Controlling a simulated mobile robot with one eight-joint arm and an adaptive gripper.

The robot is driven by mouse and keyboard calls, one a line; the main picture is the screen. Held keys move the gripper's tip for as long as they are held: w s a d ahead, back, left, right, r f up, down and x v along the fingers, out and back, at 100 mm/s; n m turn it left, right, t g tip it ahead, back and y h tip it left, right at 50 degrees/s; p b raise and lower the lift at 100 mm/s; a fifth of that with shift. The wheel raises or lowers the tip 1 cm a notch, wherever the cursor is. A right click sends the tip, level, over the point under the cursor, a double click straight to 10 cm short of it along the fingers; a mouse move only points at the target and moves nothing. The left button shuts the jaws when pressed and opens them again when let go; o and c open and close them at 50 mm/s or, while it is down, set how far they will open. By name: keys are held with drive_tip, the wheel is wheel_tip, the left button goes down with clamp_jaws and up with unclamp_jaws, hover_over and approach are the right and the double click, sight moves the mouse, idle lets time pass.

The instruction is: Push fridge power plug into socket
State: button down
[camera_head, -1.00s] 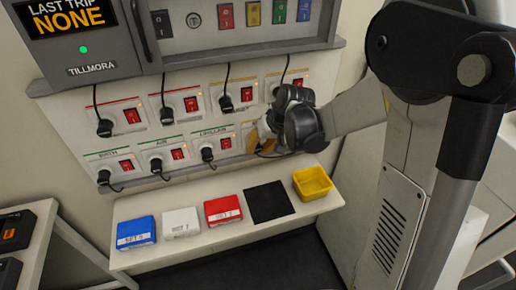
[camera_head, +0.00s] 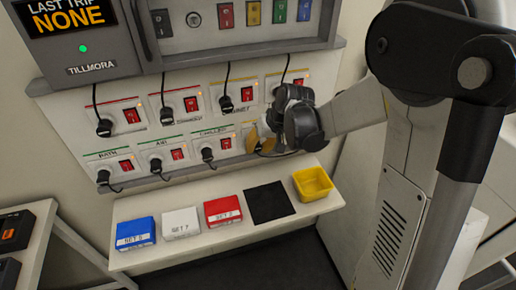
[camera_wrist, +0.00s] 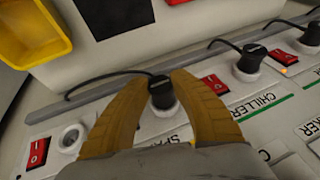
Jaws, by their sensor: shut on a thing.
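My gripper (camera_wrist: 163,100) is shut on a black plug (camera_wrist: 162,94), with a tan finger on each side of it. A dark cable runs left from the plug in the wrist view. The plug is at the socket panel, beside a label partly readable as "SPA" (camera_wrist: 178,143). In the head view my gripper (camera_head: 259,140) is at the right of the panel's lower row and hides the plug.
The chiller plug (camera_wrist: 250,62) is just right of my gripper in the wrist view. More plugs fill the panel (camera_head: 140,143). Below, a shelf (camera_head: 185,252) holds blue, white and red boxes, a black mat (camera_head: 268,202) and a yellow bin (camera_head: 312,184).

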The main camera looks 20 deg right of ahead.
drive_tip(key=shift+w, duration=0.2)
drive_tip(key=c, duration=1.1)
unclamp_jaws()
drive_tip(key=v, duration=1.2)
drive_tip(key=s+a+f+t+h+b, duration=0.1)
drive_tip(key=s+a+t+h+b, duration=0.1)
drive_tip(key=s, duration=1.5)
drive_tip(key=shift+s+a+n+t+h, duration=0.25)
drive_tip(key=shift+a+n+t+h, duration=0.05)
drive_tip(key=shift+a+t+h, duration=0.1)
